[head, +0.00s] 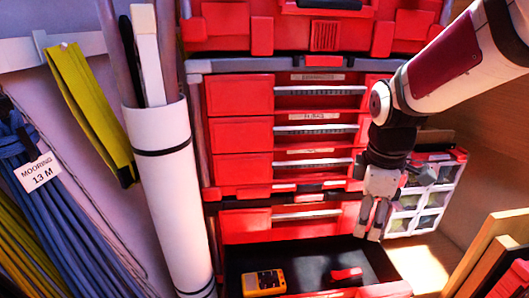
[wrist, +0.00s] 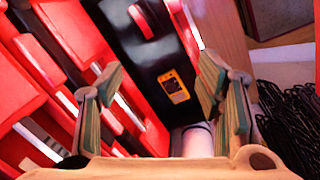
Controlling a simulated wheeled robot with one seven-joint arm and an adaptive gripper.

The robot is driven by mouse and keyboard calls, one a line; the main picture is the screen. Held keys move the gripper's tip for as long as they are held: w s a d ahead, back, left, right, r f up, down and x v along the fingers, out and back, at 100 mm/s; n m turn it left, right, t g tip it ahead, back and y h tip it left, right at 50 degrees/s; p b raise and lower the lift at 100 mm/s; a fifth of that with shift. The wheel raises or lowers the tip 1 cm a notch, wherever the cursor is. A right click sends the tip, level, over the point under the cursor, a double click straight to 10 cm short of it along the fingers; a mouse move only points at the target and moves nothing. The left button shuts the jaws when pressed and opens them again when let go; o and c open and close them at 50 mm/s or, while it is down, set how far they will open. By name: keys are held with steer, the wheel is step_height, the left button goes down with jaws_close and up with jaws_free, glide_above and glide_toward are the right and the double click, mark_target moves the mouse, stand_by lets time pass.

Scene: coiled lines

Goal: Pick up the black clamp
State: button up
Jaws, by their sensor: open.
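I cannot make out a black clamp in either view. The open bottom drawer (head: 318,258) has a dark inside. In it lie a yellow and black device (head: 264,283), like a small meter, and a red item (head: 346,273). The wrist view also shows the device (wrist: 173,87) and the red item (wrist: 140,20). My gripper (head: 370,230) is above the drawer's right end in the head view. In the wrist view my gripper (wrist: 160,82) has its fingers wide apart with nothing between them, and the drawer lies beyond them.
A red drawer cabinet (head: 238,134) rises behind the open drawer. A white tube (head: 170,190) stands at its left, beside blue coiled line (head: 60,190) and a yellow strap (head: 92,112). A small-parts case (head: 420,195) and wooden boards (head: 480,255) are at the right.

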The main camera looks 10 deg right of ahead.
steer(key=w+d+f+n+g+y+b, duration=0.1)
steer(key=w+d+f+n+b, duration=0.2)
steer(key=f, duration=0.6)
steer(key=w+d+f+n+b, duration=0.2)
steer(key=w+f+n+b, duration=0.3)
steer(key=f, duration=0.5)
steer(key=m+b, duration=0.1)
steer(key=b, duration=0.1)
glide_above(348, 271)
steer(key=f, duration=0.8)
steer(key=shift+a+f, duration=0.1)
steer(key=shift+a, duration=0.25)
steer(key=f, duration=0.1)
steer(key=f+b, duration=0.1)
steer(key=f, duration=0.1)
steer(key=f+b, duration=0.1)
steer(key=f, duration=0.1)
steer(key=shift+d, duration=0.25)
jaws_close()
